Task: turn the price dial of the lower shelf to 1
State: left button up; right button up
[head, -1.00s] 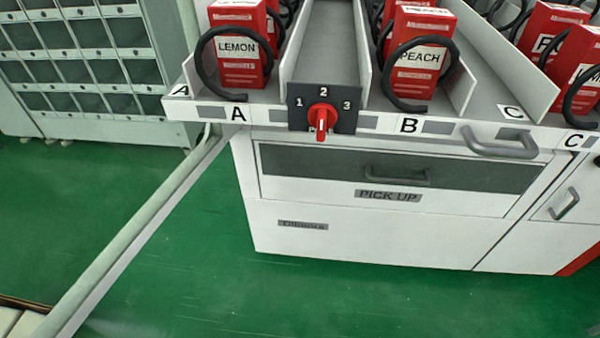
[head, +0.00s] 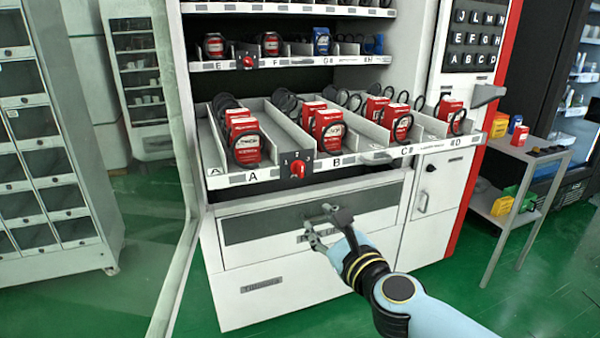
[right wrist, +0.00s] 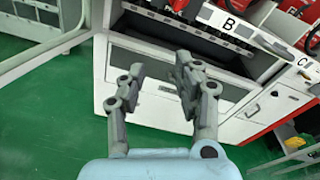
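The lower shelf's price dial (head: 298,170) is a red knob on a dark plate, between labels A and B on the shelf's front edge. The plate shows 1 at left and 3 at right; the knob's exact pointing is too small to tell now. My right gripper (head: 326,221) is open and empty, below and right of the dial, in front of the pick-up drawer (head: 268,228). Its two spread fingers (right wrist: 160,68) also show in the right wrist view with nothing between them. My left gripper is not in view.
The lower shelf (head: 225,181) is pulled out and holds red perfume boxes behind black coils. An upper shelf has another red dial (head: 248,62). An open door edge (head: 180,250) stands at the left. A side table (head: 520,160) stands at the right.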

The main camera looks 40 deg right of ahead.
aim_at(302, 167)
notch_tip(302, 167, up, 7)
jog(key=w+d+m, duration=0.1)
jog(key=w+m, duration=0.1)
jog(key=m, duration=0.3)
jog(key=shift+t+h, duration=0.4)
jog(key=x, duration=0.9)
jog(key=shift+w+f+p, duration=0.3)
jog(key=shift+w, duration=0.05)
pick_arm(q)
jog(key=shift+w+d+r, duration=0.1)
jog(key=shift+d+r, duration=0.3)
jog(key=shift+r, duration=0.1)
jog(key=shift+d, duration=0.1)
pick_arm(e)
grip_shut()
